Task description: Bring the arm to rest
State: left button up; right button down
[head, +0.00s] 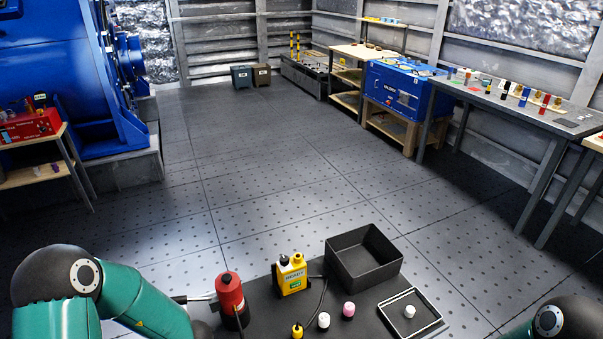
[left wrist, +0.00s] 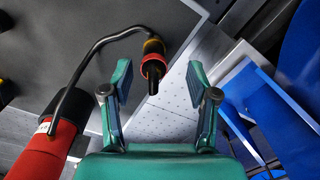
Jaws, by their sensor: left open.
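My left arm (head: 140,300) reaches in from the lower left in the head view, its gripper end low beside the red and black bottle-like tool (head: 230,295). In the left wrist view my left gripper (left wrist: 158,67) is open, its two teal fingers apart. The tool's red body (left wrist: 45,150) lies at the lower left there, with a black curved tube ending in a yellow, red and black nozzle (left wrist: 152,68). The nozzle appears between or beyond the fingertips; neither finger visibly touches it. Only a rounded joint of my right arm (head: 562,318) shows; its gripper is out of frame.
On the dark deck in front are a yellow bottle (head: 291,274), an empty black bin (head: 362,258), a pink-topped piece (head: 348,310), and a tray (head: 412,315). Beyond lies open floor. A blue machine (head: 45,90) stands left; benches (head: 520,105) line the right wall.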

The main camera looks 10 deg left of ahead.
pick_arm(q)
jog(key=s+d+f+m, duration=0.1)
jog(key=m, duration=0.1)
jog(key=s+d+f+m, duration=0.1)
jog(key=s+f+m, duration=0.1)
jog(key=m, duration=0.1)
jog(key=s+d+f+m, duration=0.1)
jog(key=m, duration=0.1)
jog(key=shift+s+d+f, duration=0.2)
jog(key=shift+d+f, duration=0.05)
jog(key=shift+d, duration=0.05)
jog(key=s+d+m+t+h, duration=0.1)
jog(key=s+d+m+h, duration=0.1)
jog(key=d, duration=0.6)
jog(key=shift+s+r+m+h, duration=0.2)
jog(key=shift+s+m+h, duration=0.2)
jog(key=shift+h, duration=0.5)
